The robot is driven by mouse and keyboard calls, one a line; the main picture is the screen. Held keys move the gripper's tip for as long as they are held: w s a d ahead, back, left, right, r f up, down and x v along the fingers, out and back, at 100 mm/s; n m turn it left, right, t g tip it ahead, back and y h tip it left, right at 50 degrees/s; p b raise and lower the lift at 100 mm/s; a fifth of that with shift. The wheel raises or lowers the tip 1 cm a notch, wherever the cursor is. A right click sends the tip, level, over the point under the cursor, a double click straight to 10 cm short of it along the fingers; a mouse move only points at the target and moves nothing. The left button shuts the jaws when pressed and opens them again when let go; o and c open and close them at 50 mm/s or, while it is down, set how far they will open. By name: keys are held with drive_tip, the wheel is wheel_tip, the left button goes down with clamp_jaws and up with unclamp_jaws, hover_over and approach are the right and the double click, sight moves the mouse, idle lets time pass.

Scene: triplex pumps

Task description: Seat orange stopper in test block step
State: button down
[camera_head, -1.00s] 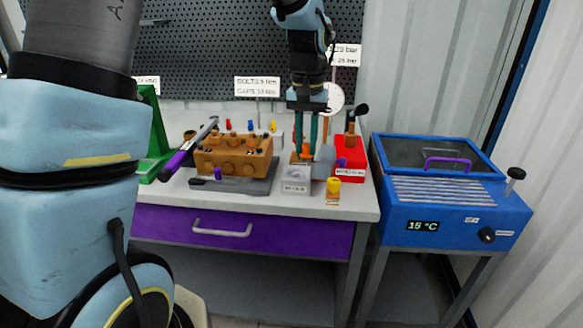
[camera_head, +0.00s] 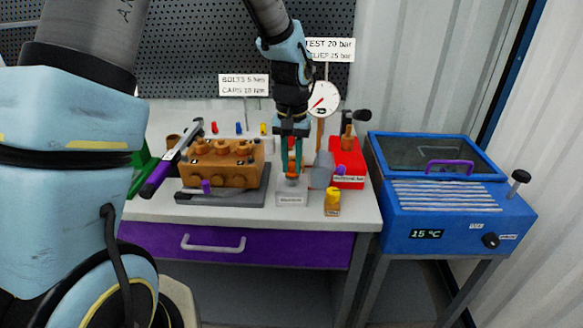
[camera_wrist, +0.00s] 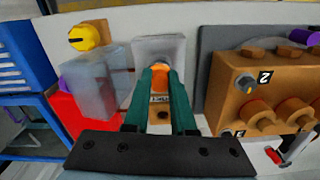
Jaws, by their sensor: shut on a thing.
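My gripper (camera_head: 291,174) is shut on the orange stopper (camera_head: 291,176) and points down at the light grey test block (camera_head: 291,197) near the table's front edge. In the wrist view, the stopper (camera_wrist: 160,78) shows between the green fingertips, just over the near part of the grey block (camera_wrist: 158,48). The stopper looks upright. Its lower end is hidden by the fingers, and I cannot tell whether it touches the block or sits in it.
A yellow-capped item (camera_head: 333,202) stands front right. The brown pump block (camera_head: 222,163) is to the left. A blue chest (camera_head: 450,190) stands beside the table.

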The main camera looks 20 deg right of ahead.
sight(292, 164)
drive_tip(key=shift+a+f, duration=0.1)
drive_tip(key=shift+f, duration=1.15)
drive_tip(key=c, duration=0.7)
unclamp_jaws()
drive_tip(key=shift+s+f, duration=0.1)
drive_tip(key=shift+c, duration=0.2)
drive_tip(key=shift+r, duration=0.55)
wheel_tip(292, 164, up, 11)
drive_tip(key=b, duration=0.2)
drive_tip(key=s+a+f+n, duration=0.1)
drive_tip(key=a+f+n, duration=0.1)
drive_tip(key=a, duration=1.3)
drive_tip(key=s+a+f+n+t, duration=0.1)
drive_tip(key=s+a+f+n, duration=0.1)
drive_tip(key=a, duration=1.3)
drive_tip(key=shift+s+f+n+t, duration=0.3)
drive_tip(key=shift+f+n, duration=0.4)
